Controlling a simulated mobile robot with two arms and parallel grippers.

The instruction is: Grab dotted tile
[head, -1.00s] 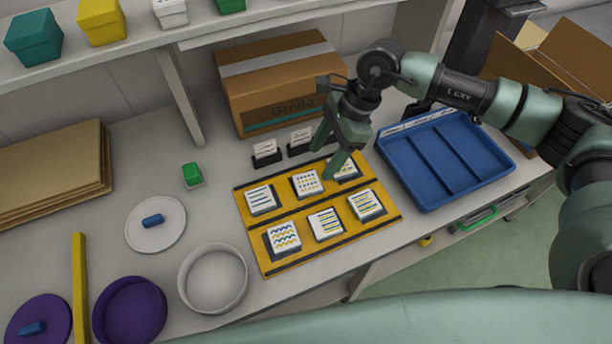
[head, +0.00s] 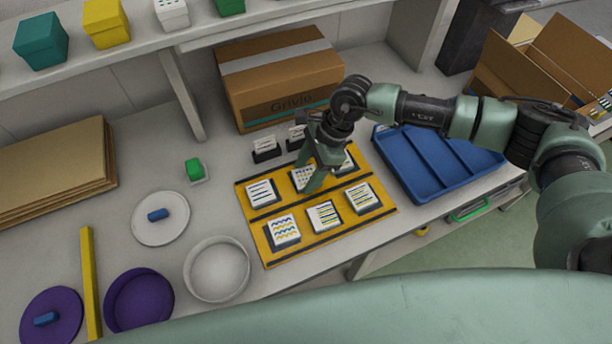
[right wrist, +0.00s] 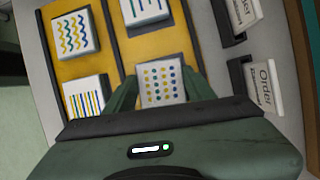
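The dotted tile (right wrist: 162,85), white with rows of blue and yellow dots, sits in the back row of the yellow tray. In the head view the dotted tile (head: 297,178) is partly hidden by my right gripper (head: 304,176). In the right wrist view my right gripper (right wrist: 160,78) is open, with one green finger at either side of the dotted tile. I cannot tell whether the fingers touch it. My left gripper is not in view.
Other patterned tiles share the yellow tray (head: 314,247), close around the dotted one. Two small card stands (head: 265,149) are behind it, before a cardboard box (head: 280,85). A blue divided tray (head: 415,175) lies right. A white bowl (head: 217,270) is front left.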

